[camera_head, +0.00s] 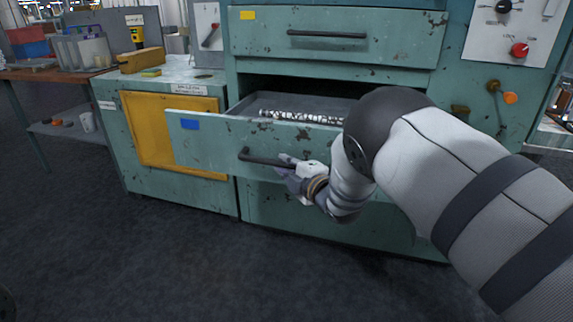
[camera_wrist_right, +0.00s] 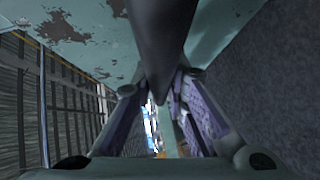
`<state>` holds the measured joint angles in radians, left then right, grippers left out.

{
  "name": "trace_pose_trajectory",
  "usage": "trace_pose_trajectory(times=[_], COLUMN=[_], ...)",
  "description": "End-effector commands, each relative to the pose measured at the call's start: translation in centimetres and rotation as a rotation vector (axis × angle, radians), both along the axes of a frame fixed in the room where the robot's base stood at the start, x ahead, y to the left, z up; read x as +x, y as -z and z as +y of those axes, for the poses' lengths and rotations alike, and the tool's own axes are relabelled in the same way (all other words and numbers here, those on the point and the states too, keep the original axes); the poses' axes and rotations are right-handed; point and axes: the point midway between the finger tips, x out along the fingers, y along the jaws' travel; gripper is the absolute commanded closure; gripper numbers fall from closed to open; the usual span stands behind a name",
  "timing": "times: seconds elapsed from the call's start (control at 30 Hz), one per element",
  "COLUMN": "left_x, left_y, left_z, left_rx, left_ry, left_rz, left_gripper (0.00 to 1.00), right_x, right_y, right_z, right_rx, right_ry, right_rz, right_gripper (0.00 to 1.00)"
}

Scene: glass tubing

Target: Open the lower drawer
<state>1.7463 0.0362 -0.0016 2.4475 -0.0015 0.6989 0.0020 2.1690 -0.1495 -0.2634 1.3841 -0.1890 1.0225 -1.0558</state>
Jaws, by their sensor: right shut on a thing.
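The lower drawer (camera_head: 215,143) has a worn teal front with a blue label and stands pulled out from the cabinet. Its dark bar handle (camera_head: 262,159) runs across the front, and it also shows large in the right wrist view (camera_wrist_right: 160,35). Small pale pieces (camera_head: 300,117) lie inside the drawer. My right gripper (camera_head: 287,168) is shut on the right part of the handle, with its fingers on both sides of the bar in the right wrist view. My arm hides the drawer's right part. My left gripper is not in view.
The upper drawer (camera_head: 337,47), with a yellow label, is closed above. A low teal cabinet with a yellow panel (camera_head: 150,128) stands left of the open drawer. A bench (camera_head: 45,73) with bins is farther left. The dark floor (camera_head: 130,255) in front is clear.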

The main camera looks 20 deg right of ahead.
Motion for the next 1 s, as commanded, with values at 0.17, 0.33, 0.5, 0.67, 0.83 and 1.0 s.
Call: trace_pose_trajectory(times=[0.17, 0.33, 0.5, 0.67, 0.83, 1.0], left_x=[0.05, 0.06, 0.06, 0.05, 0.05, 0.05], left_y=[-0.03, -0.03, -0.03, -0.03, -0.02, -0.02], left_z=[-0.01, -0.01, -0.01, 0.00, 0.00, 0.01], left_rx=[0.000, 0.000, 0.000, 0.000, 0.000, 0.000], left_ry=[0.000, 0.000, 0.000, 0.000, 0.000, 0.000], left_rz=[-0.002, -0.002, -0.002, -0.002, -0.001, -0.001], left_gripper=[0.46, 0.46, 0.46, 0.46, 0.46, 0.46], right_x=[0.05, 0.05, 0.07, 0.06, 0.04, -0.83], right_y=[-0.18, -0.19, -0.19, -0.18, -0.13, -0.21], right_z=[0.03, 0.01, 0.02, 0.00, -0.02, -0.21], right_rx=[0.002, 0.003, 0.003, 0.002, 0.002, 0.000], right_ry=[0.000, 0.000, 0.001, 0.001, 0.001, 0.001], right_rz=[-0.004, -0.005, -0.004, -0.004, -0.003, -0.001], right_gripper=[1.00, 1.00, 1.00, 0.65, 0.65, 0.65])
